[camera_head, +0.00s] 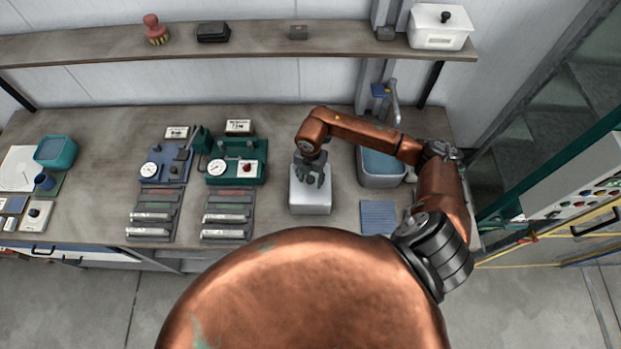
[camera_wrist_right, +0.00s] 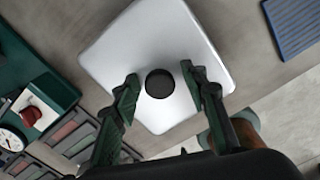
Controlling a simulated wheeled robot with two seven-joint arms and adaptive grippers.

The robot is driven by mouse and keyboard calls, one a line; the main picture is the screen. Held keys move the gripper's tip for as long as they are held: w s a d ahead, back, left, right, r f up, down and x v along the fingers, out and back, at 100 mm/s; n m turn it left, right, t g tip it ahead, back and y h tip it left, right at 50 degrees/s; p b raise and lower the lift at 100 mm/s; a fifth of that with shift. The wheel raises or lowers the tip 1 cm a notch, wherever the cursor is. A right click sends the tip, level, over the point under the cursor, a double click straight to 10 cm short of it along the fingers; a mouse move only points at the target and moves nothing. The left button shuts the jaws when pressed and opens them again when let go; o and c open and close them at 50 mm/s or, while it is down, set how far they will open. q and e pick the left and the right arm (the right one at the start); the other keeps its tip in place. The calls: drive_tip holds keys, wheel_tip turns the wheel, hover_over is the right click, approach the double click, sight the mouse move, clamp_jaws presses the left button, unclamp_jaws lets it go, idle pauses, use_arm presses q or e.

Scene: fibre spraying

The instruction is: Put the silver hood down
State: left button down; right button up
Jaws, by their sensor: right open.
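The silver hood (camera_head: 311,197) is a box-shaped cover standing upright on the workbench, between the green gauge station and the sink. In the right wrist view its pale top (camera_wrist_right: 145,55) fills the middle, with a round black knob (camera_wrist_right: 160,83) on it. My right gripper (camera_head: 312,177) is over the hood's top, pointing down. In the wrist view my right gripper (camera_wrist_right: 160,88) is open, with one finger on each side of the knob and a gap to it on both sides. In the head view the gripper hides the knob. My left gripper is not in view.
The green gauge station (camera_head: 235,160) stands left of the hood, with a blue one (camera_head: 165,165) beyond it. Trays of bars lie in front of them. The sink (camera_head: 382,168) and a blue ribbed mat (camera_head: 378,217) are to the right. A shelf (camera_head: 250,42) runs above.

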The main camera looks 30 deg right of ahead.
drive_tip(key=shift+r, duration=0.2)
wheel_tip(320, 180, up, 12)
drive_tip(key=b, duration=0.3)
